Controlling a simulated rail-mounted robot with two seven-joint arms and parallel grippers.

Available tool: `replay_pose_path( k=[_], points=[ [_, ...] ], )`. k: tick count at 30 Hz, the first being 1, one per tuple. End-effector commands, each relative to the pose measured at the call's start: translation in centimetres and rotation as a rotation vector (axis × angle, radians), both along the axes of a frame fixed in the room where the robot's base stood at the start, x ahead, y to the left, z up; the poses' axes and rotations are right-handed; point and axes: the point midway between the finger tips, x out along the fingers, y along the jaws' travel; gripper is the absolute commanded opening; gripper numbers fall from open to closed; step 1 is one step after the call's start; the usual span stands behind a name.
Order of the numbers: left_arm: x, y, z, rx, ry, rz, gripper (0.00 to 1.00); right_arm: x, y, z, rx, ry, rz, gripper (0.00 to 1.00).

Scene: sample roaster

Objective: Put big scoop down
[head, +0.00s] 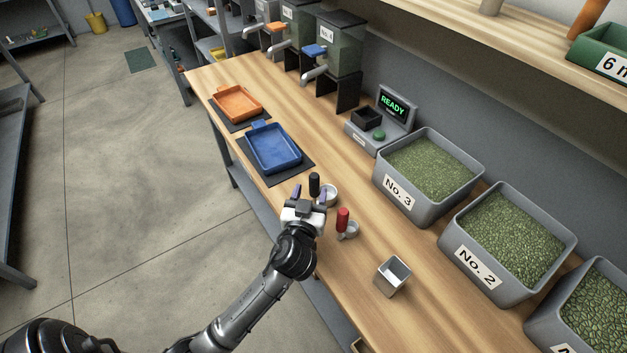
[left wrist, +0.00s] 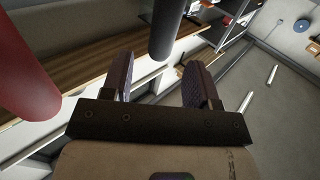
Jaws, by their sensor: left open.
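My left gripper (head: 309,194) is open and empty at the front edge of the wooden bench. A scoop with an upright black handle (head: 314,184) and a pale round cup (head: 331,194) stands on the bench just beyond it. In the left wrist view the black handle (left wrist: 168,25) shows past and between the two spread fingers (left wrist: 160,80), not gripped. A second scoop with a red handle (head: 343,218) and a smaller-looking cup (head: 350,230) stands to the right; its red handle (left wrist: 22,70) fills the left of the wrist view. My right gripper is not in view.
A blue tray (head: 297,168) and an orange tray (head: 258,113) lie on dark mats to the left. A square metal cup (head: 393,276) stands to the right. Bins of green beans, including No. 3 (head: 396,209), and a scale reading READY (head: 411,122) line the back.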

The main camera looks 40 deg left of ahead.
Motion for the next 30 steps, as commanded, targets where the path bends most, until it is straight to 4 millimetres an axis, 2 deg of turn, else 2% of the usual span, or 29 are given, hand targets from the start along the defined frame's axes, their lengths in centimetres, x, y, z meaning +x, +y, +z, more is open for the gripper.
replay_pose_path(
  k=[3,9,20,23,25,30],
  points=[
    [-2.0,-1.2,-0.1,-0.004,0.001,-0.001,0.54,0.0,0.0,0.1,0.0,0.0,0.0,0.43],
    [-4.4,-2.6,-0.1,-0.001,0.0,0.0,0.54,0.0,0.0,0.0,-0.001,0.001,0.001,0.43],
    [-5.9,-3.3,-0.2,-0.002,0.009,0.001,0.54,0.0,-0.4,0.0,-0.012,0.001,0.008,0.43],
    [-7.1,-3.2,-1.9,-0.027,0.095,0.0,0.54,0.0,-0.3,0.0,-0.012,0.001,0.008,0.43],
    [-8.8,-3.3,-4.4,-0.06,0.221,-0.011,0.54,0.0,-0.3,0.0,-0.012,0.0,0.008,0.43],
    [-15.2,-5.0,-11.2,-0.142,0.642,-0.13,0.54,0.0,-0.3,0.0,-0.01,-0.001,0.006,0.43]
  ],
)
